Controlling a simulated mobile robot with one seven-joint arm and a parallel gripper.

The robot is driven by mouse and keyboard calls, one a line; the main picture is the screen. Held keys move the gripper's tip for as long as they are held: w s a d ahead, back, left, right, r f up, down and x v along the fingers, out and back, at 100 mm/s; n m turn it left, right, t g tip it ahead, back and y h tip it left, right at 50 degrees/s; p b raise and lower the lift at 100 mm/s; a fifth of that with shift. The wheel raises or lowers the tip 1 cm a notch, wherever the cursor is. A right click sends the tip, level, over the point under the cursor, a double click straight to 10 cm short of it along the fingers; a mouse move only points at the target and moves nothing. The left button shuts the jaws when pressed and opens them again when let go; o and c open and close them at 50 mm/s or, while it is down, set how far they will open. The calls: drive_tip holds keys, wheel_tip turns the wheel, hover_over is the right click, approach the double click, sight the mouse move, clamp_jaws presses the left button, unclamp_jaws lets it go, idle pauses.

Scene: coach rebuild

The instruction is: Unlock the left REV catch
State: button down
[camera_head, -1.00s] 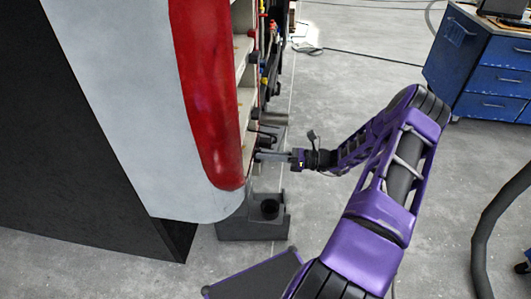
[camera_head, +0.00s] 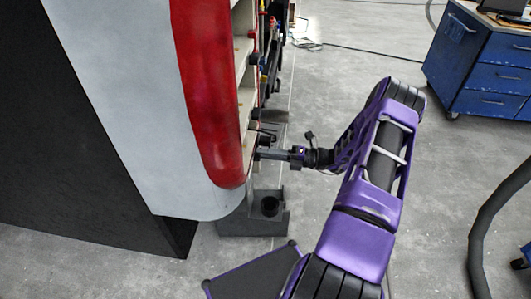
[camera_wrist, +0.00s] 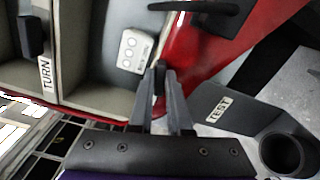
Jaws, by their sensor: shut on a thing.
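My gripper (camera_head: 270,154) reaches left to the lower red edge of the coach panel (camera_head: 212,110). In the wrist view my gripper (camera_wrist: 163,80) has its two dark fingers closed together at the tips, on a small dark part at the red edge. The fingers mostly hide that part, and I cannot tell for sure that it is the left REV catch. A pale plate with round buttons (camera_wrist: 135,50) sits just left of the fingertips; its lettering is too blurred to read. A black handle (camera_wrist: 200,7) is above.
A compartment labelled TURN (camera_wrist: 46,75) is at the left of the wrist view. A grey box labelled TEST (camera_wrist: 218,108), with a black round cup (camera_wrist: 285,152), stands low at the right. A blue drawer cabinet (camera_head: 485,70) is far right. Grey floor is open between.

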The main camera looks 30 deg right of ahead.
drive_tip(key=shift+m, duration=1.3)
drive_tip(key=shift+f+m, duration=0.1)
drive_tip(key=shift+m, duration=0.2)
drive_tip(key=c, duration=0.9)
unclamp_jaws()
drive_tip(key=shift+o, duration=0.2)
drive_tip(key=b+v, duration=0.1)
drive_tip(key=v, duration=1.6)
drive_tip(key=shift+s+d, duration=0.2)
drive_tip(key=shift+a, duration=0.1)
